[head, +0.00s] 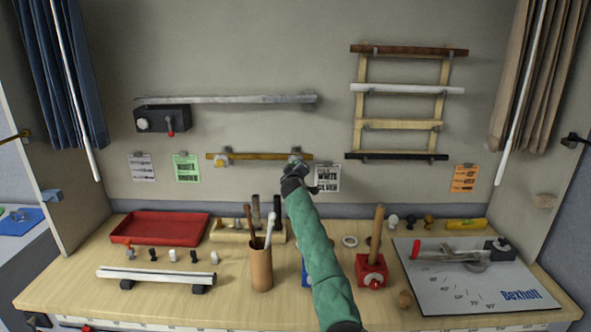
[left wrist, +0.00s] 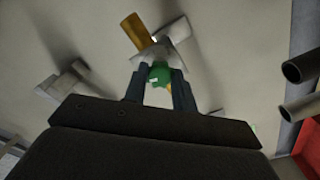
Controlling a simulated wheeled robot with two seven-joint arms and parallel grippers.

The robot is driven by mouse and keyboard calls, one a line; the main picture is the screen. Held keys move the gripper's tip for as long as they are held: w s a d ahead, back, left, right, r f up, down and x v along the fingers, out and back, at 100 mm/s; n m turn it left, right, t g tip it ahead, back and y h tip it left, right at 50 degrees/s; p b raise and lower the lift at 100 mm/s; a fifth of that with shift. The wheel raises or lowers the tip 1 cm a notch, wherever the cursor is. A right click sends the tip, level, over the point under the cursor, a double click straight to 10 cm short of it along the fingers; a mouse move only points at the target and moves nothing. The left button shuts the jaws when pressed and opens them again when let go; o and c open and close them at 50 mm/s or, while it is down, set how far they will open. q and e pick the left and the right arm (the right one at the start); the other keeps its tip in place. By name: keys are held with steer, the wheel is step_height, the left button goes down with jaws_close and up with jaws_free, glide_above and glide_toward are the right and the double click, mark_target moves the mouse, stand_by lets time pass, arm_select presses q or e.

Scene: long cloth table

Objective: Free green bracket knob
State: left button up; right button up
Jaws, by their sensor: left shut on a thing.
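A brass-coloured rod (head: 257,156) lies level on the wall in two grey brackets, a left bracket (head: 222,159) and a right bracket (head: 296,158). My left gripper (head: 294,172) is at the right bracket, at the end of the green-sleeved arm. In the left wrist view, the green knob (left wrist: 160,74) sits between the two dark fingers of the gripper (left wrist: 160,84), which are shut on it. The knob is against the grey bracket (left wrist: 158,53), and the rod end (left wrist: 136,30) shows past it. In the head view the gripper hides the knob. My right gripper is not in view.
A silver rod (head: 230,99) hangs above, and a wooden rack (head: 361,110) with several bars is to the right. Below are a red tray (head: 160,228), a tool cup (head: 261,270), a red block (head: 371,271) with a wooden handle, and a grey board (head: 470,290).

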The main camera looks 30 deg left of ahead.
arm_select(q)
steer(key=shift+f+n, duration=0.1)
steer(key=shift+n, duration=0.4)
steer(key=o, duration=0.9)
steer(key=shift+o, duration=0.5)
steer(key=b+v, duration=0.3)
steer(key=v, duration=0.5)
steer(key=shift+b, duration=0.35)
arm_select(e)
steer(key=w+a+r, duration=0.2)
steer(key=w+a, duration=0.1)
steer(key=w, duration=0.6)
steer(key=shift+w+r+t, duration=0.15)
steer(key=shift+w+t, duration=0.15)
